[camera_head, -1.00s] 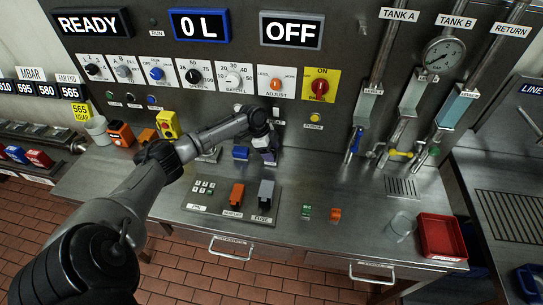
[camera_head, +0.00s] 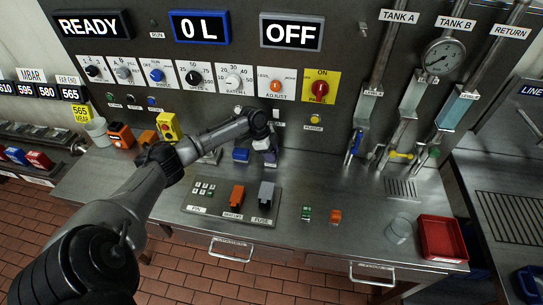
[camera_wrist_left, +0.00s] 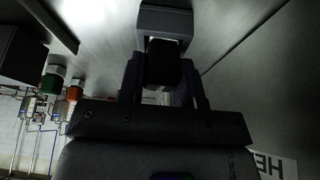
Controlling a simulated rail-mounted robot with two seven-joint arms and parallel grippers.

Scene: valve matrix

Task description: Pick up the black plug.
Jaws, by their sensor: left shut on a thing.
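My left arm reaches from the lower left to the back of the steel bench, below the control panel. My left gripper (camera_head: 269,151) points down and away there. In the left wrist view, the left gripper (camera_wrist_left: 163,90) has its two fingers on either side of a dark block, the black plug (camera_wrist_left: 163,66). It is shut on this plug. A grey housing (camera_wrist_left: 165,20) lies just beyond the plug; I cannot tell whether they touch. In the head view the plug is mostly hidden by the gripper. My right gripper is in neither view.
A blue block (camera_head: 241,154) stands just left of the gripper. A plate with a keypad, an orange lever (camera_head: 237,196) and a grey fuse lever (camera_head: 266,194) lies in front. A glass (camera_head: 399,229) and a red tray (camera_head: 442,238) stand to the right.

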